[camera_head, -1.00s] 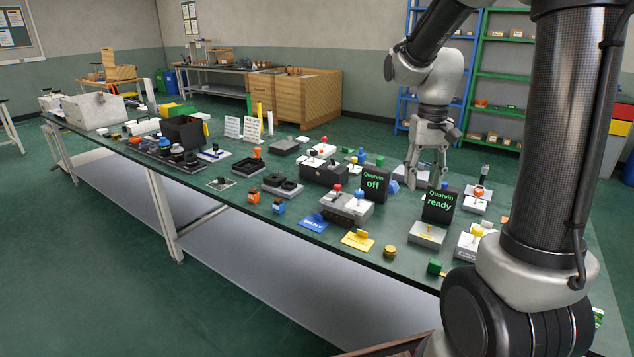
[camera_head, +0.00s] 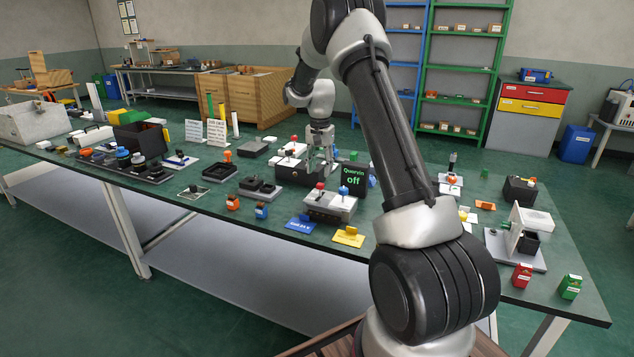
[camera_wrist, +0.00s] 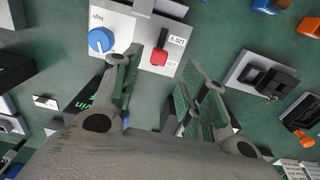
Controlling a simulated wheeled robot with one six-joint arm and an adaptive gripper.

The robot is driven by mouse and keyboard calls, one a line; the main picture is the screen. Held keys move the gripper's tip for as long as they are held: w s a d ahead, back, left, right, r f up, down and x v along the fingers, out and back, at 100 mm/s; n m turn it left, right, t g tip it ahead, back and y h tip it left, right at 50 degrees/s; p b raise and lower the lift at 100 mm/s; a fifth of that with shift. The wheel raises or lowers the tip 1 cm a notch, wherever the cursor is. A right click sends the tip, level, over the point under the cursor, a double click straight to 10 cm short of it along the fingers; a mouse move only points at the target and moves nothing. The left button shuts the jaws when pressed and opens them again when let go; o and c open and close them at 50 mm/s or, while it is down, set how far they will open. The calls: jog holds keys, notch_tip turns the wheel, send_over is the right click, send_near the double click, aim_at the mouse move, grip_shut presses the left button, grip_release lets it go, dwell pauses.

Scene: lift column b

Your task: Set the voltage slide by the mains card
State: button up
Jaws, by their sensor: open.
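A grey box (camera_head: 322,204) with a red knob and a blue knob stands before a black display reading "Quorvin off" (camera_head: 354,181). In the wrist view, a pale panel (camera_wrist: 122,27) carries a blue dial (camera_wrist: 101,40) and a red slide (camera_wrist: 159,57) in a dark slot, beside a white label whose upper mark looks like "120 V". My gripper (camera_head: 320,165) is above the table behind the grey box, left of the display. In the wrist view my gripper (camera_wrist: 167,75) is open and empty, its fingers either side of the slide's line, apart from it. I cannot tell which card is the mains card.
A blue card (camera_head: 300,226) and a yellow card (camera_head: 348,238) lie at the table's front edge. White signs (camera_head: 216,132) stand farther back. Dark trays and small blocks crowd the left. My arm hides part of the table right of the display.

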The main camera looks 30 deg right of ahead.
aim_at(320, 184)
notch_tip(320, 184, down, 6)
jog(key=shift+r, duration=0.1)
grip_shut()
